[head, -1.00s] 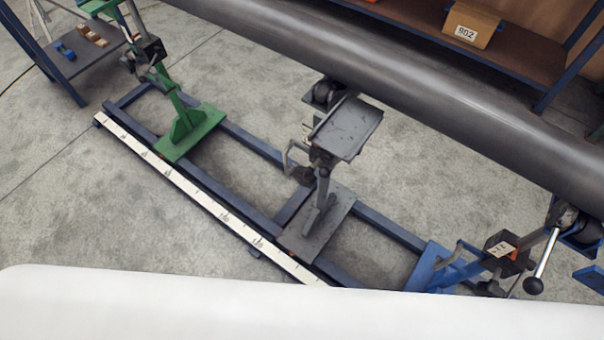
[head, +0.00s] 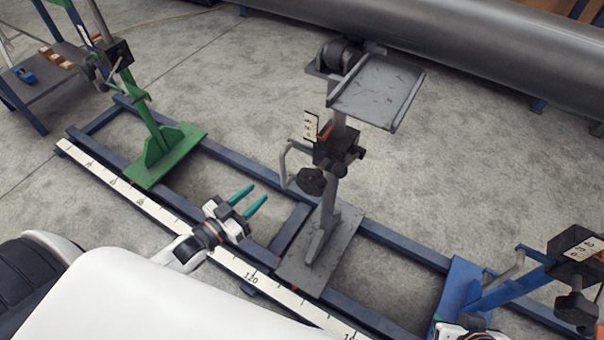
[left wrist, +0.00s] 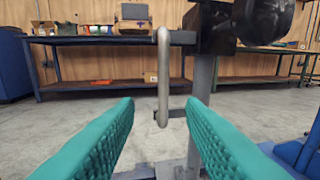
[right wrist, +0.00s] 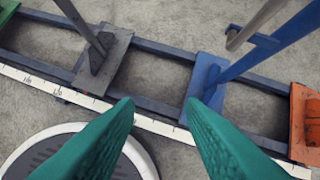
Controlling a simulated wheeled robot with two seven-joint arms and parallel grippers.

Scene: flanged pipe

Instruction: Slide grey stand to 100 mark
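The grey stand (head: 322,235) stands upright on the blue rail frame, its base beside the white scale (head: 222,258), just right of the 120 mark. A cropped label further right cannot be read fully. The stand has a bent side handle (head: 285,165) and a tilted top tray (head: 377,90). My left gripper (head: 255,200) is open and empty, left of the post and pointing towards it. In the left wrist view the handle (left wrist: 163,80) shows between its fingers, not gripped. My right gripper (right wrist: 160,110) is open and empty, over the scale side near the blue stand.
A green stand (head: 165,155) is on the rails (head: 235,155) at left and a blue stand (head: 460,290) at right. A large grey pipe (head: 420,45) runs behind. Bare rail lies between the green and grey stands. An orange part (right wrist: 306,120) is at the far right.

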